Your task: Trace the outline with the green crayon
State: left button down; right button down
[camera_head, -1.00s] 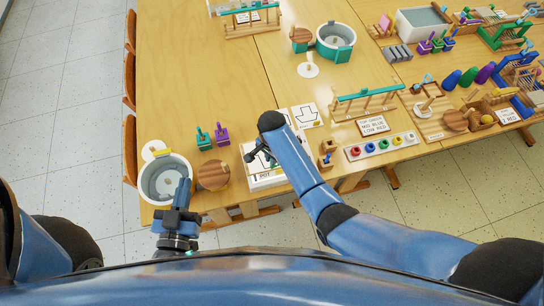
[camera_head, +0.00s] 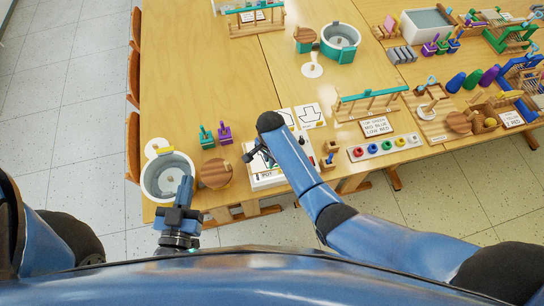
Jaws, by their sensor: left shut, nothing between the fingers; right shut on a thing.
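A white sheet or board lettered "POT" (camera_head: 265,182) lies at the near table edge, and my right forearm hides much of it. My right gripper (camera_head: 259,159) is over its upper left part, pointing down. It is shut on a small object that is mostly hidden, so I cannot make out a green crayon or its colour. Dark marks show on the white surface, too small to read. A sheet with a house-like or arrow-like outline (camera_head: 311,115) lies just behind. My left gripper (camera_head: 187,186) is shut and empty, in front of the round grey tub at the left corner.
The round tub (camera_head: 149,188), a wooden disc (camera_head: 215,173) and teal (camera_head: 207,137) and purple (camera_head: 224,133) stands are left of the board. A small wooden holder (camera_head: 330,148) and a tray of coloured rings (camera_head: 386,146) are to its right. The table's middle left is clear.

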jog(key=shift+s+a, duration=0.2)
jog(key=shift+a, duration=0.3)
dwell(0.3)
jog(key=shift+w+a, duration=0.15)
jog(key=shift+a, duration=0.05)
dwell(0.6)
jog(key=shift+w+a+b, duration=0.4)
jog(key=shift+w+b, duration=0.1)
jog(key=shift+w, duration=0.25)
jog(key=shift+w+a+b, duration=0.4)
jog(key=shift+w+b, duration=0.1)
jog(key=shift+w, duration=0.25)
dwell(2.0)
jog(key=shift+w+a+b, duration=0.35)
jog(key=shift+w+b, duration=0.35)
jog(key=shift+b, duration=0.05)
dwell(1.0)
jog(key=shift+w+a, duration=0.1)
jog(key=shift+w, duration=0.1)
jog(key=shift+a+b, duration=0.3)
dwell(0.7)
